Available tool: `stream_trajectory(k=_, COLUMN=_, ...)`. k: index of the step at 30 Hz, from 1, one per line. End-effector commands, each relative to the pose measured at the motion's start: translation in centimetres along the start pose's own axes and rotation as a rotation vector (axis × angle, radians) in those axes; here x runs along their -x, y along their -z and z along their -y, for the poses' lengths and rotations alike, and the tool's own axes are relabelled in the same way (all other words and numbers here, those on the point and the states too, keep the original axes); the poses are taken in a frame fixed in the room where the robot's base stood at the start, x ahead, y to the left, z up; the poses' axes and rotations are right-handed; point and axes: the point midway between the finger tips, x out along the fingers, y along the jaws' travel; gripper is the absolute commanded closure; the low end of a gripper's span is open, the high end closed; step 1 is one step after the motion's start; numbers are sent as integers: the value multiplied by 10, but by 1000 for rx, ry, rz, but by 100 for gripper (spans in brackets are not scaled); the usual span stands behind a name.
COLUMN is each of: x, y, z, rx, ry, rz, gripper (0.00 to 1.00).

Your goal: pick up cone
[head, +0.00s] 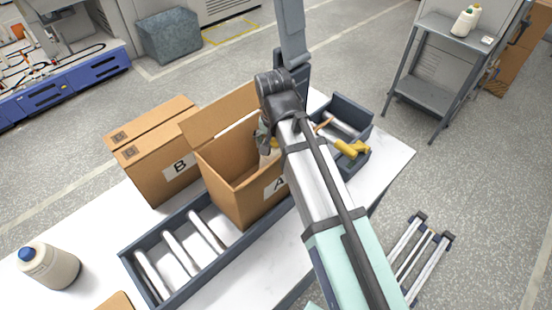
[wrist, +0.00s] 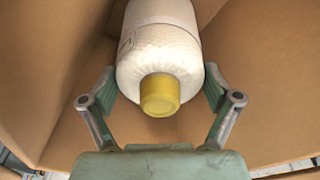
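A white yarn cone (wrist: 160,45) with a yellow tip (wrist: 160,95) lies between the fingers of my gripper (wrist: 160,88) in the wrist view, with brown cardboard walls around it. One finger is close against each side of the cone; I cannot tell whether they press on it. In the head view my gripper (head: 264,138) reaches into the open box marked A (head: 231,205). A pale part of the cone (head: 268,158) shows beside it, and my arm hides the rest.
Box B (head: 158,170) stands left of box A. Box A stands over a roller tray (head: 135,262). A white cone with a blue tip (head: 50,268) is at the left. A yellow object (head: 352,149) lies in the tray's far end. A grey shelf (head: 430,95) stands behind.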

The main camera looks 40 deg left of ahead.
Motion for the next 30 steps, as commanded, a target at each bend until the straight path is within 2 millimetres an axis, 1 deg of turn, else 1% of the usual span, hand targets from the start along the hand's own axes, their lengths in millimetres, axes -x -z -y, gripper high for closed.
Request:
stream_trajectory(k=1, x=0, y=0, z=0, rx=0, ry=0, rz=0, gripper=43)
stream_trajectory(k=2, x=0, y=0, z=0, rx=0, ry=0, rz=0, gripper=53)
stream_trajectory(k=3, x=0, y=0, z=0, rx=0, ry=0, rz=0, gripper=67)
stream_trajectory(k=4, x=0, y=0, z=0, rx=0, ry=0, rz=1, gripper=78)
stream_trajectory(k=5, x=0, y=0, z=0, rx=0, ry=0, rz=1, gripper=84)
stream_trajectory(k=14, x=1, y=0, z=0, rx=0, ry=0, rz=1, gripper=85)
stream_trajectory(k=20, x=8, y=2, z=0, rx=0, ry=0, rz=-1, gripper=85)
stream_trajectory(k=26, x=29, y=5, z=1, rx=0, ry=2, rz=-3, gripper=85)
stream_trajectory(k=30, x=54, y=9, z=1, rx=0, ry=2, rz=-3, gripper=85)
